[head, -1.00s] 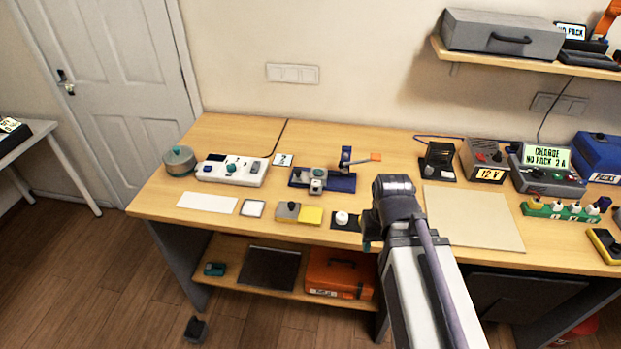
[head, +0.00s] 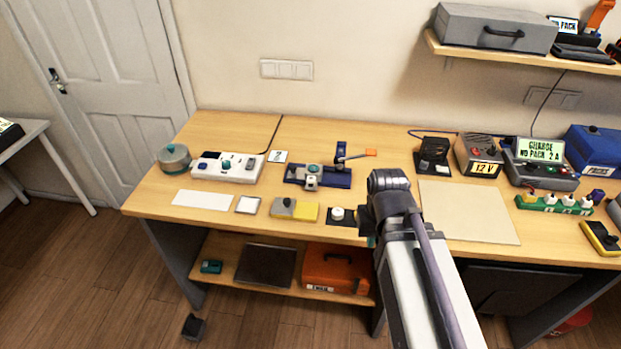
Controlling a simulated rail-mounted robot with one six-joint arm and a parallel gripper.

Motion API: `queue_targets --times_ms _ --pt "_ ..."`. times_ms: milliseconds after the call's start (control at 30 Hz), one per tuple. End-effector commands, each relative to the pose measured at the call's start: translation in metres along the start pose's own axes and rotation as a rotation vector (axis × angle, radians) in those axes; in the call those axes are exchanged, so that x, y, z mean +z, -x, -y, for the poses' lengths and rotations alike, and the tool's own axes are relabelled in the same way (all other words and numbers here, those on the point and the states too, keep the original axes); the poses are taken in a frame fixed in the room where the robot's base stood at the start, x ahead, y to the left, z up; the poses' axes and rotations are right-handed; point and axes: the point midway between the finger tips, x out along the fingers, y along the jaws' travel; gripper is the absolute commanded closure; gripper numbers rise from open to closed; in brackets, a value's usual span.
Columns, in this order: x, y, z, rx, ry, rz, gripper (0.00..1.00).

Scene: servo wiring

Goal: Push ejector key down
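A blue fixture (head: 339,180) stands on the bench left of my arm. It has a grey block (head: 312,178) with a teal top, and a blue post (head: 341,152) with a thin lever ending in an orange tab (head: 371,152). I cannot tell for certain which part is the ejector key. My gripper (head: 366,226) is just right of a dark pad with a white round knob (head: 337,213), near the bench's front. My own wrist hides most of it, so its fingers do not show clearly.
A white socket strip (head: 240,174) and a round grey pot (head: 174,158) are at the left. A grey-and-yellow block (head: 306,212) lies in front of the fixture. A beige mat (head: 470,212) lies clear to the right. Power units, including a charger (head: 540,177), stand at the back right.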

Motion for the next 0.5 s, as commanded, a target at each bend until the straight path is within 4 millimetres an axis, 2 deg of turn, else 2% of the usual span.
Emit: queue_targets --times_ms 100,500 --pt "0.0 0.0 0.0 0.0 0.0 0.0 1.0" --pt "0.0 0.0 0.0 0.0 0.0 0.0 1.0"
